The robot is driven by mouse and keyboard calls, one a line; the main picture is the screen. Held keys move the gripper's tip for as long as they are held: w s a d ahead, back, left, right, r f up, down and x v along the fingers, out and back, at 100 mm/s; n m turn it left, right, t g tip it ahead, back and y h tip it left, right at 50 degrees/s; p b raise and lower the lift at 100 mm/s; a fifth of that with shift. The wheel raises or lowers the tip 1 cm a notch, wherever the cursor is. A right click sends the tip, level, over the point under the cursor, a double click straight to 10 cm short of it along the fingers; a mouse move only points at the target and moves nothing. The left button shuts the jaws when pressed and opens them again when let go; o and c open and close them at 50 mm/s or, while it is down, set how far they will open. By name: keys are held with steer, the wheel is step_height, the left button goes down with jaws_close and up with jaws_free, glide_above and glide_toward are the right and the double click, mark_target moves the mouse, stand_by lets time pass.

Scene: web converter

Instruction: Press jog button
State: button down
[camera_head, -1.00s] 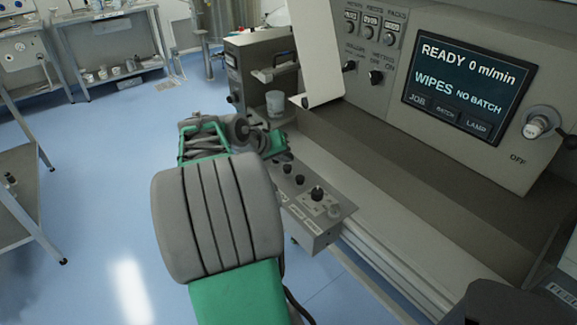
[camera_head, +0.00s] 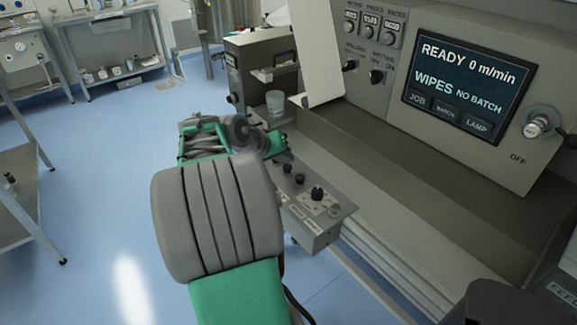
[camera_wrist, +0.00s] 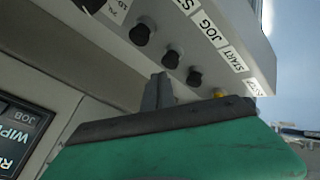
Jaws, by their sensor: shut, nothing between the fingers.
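The control panel (camera_head: 315,215) with its row of buttons lies right of my arm in the head view. In the wrist view the panel (camera_wrist: 225,15) shows inverted labels, among them JOG (camera_wrist: 209,30) and START (camera_wrist: 236,60). A black button, apparently the jog button (camera_wrist: 171,58), stands in line with the JOG label. My gripper (camera_wrist: 158,88) is shut and empty, its fingertips right by this button. I cannot tell whether they touch it. In the head view my gripper's fingers are not clearly visible.
Other black buttons (camera_wrist: 141,33) and (camera_wrist: 195,76) and a yellow button (camera_wrist: 219,93) sit close by on the panel. The machine's screen (camera_head: 465,85) reads READY, 0 m/min. A clear cup (camera_head: 275,103) stands behind my arm. Blue floor (camera_head: 90,180) is open at left.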

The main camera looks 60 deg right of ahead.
steer(key=shift+f, duration=0.3)
